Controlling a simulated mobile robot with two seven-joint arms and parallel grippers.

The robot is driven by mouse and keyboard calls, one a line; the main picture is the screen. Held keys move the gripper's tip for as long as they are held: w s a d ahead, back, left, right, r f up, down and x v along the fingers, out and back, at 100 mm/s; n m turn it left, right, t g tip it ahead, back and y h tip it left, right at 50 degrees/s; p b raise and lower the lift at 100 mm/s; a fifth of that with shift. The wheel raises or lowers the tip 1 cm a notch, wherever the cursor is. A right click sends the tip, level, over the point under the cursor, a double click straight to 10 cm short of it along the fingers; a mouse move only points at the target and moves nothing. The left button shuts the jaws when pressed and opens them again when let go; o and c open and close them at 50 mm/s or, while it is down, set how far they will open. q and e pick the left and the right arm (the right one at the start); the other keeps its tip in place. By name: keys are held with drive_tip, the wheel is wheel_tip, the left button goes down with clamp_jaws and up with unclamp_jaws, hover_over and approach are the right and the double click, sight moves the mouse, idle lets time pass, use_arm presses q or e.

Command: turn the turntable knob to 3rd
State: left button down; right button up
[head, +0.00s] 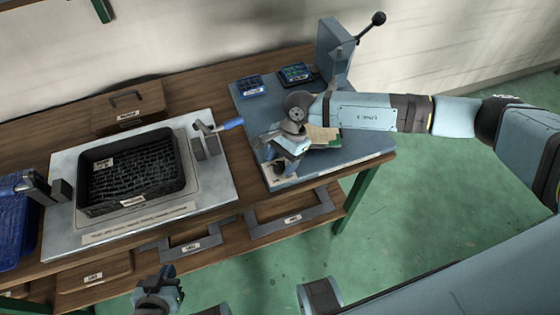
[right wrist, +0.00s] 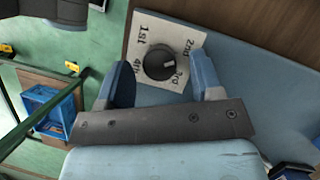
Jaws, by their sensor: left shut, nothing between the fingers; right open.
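The black round turntable knob (right wrist: 160,63) sits on a white plate (right wrist: 143,40) marked 1st, 2nd, 3rd and 4th in the right wrist view. Its pale mark is on its right side, towards the 2nd and 3rd labels; I cannot tell exactly which it points at. My right gripper (right wrist: 161,75) is open, its fingers on either side of the knob in this view; contact is not clear. In the head view my right gripper (head: 275,158) is over the blue panel's front left corner and hides the knob. My left gripper (head: 165,275) is shut and empty, in front of the bench.
A black tray (head: 130,205) lies on a metal plate with clamps, left of the blue panel (head: 345,165). A lever box (head: 335,50) stands at the panel's back. A blue bin (head: 12,235) is at the far left. Green floor is clear at right.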

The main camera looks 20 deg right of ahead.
drive_tip(key=shift+s+a+f, duration=0.15)
drive_tip(key=shift+a+f, duration=0.05)
drive_tip(key=shift+f, duration=0.3)
drive_tip(key=c, duration=0.9)
drive_tip(key=shift+m, duration=0.3)
